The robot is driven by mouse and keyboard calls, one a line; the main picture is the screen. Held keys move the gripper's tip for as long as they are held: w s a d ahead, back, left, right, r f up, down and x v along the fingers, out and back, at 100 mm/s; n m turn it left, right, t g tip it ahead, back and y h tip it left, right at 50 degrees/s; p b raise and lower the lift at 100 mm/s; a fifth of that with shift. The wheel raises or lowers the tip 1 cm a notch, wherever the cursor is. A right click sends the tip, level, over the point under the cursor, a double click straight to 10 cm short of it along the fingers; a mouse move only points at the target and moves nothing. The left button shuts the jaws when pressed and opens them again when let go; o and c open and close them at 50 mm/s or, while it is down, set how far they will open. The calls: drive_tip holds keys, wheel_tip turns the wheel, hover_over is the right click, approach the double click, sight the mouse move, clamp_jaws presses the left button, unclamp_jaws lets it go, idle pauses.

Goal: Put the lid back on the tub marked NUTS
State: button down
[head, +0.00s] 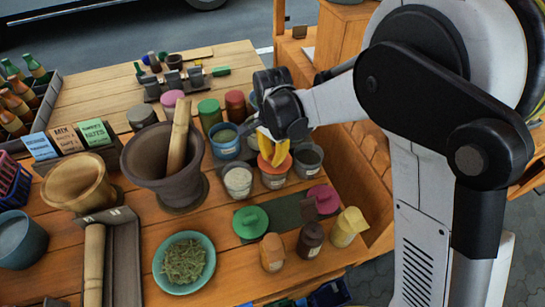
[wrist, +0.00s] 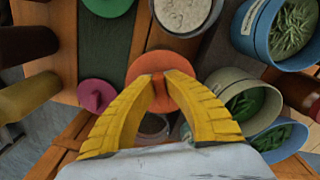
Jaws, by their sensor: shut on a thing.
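My gripper (head: 274,150) is shut on an orange lid (head: 266,158), gripping the knob on its top. In the wrist view, the yellow fingertips (wrist: 160,85) meet at the knob, and the round lid (wrist: 143,66) shows around them. The lid is over a small pale tub (head: 274,181) with a label on its front. The lid covers the tub's mouth; whether it rests on the rim or hangs just above it, I cannot tell. The label is too small to read, so I cannot confirm that it says NUTS.
Open tubs crowd close by: a white-filled one (head: 238,181), a blue one (head: 225,149) and a grey one (head: 308,160). A green lid (head: 250,221) and a magenta lid (head: 325,194) lie in front, near several small jars (head: 310,240). A large mortar (head: 160,165) stands left.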

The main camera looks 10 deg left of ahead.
drive_tip(key=c, duration=0.9)
unclamp_jaws()
drive_tip(key=shift+r, duration=0.15)
drive_tip(key=shift+r+p, duration=2.25)
drive_tip(key=shift+r, duration=1.1)
clamp_jaws()
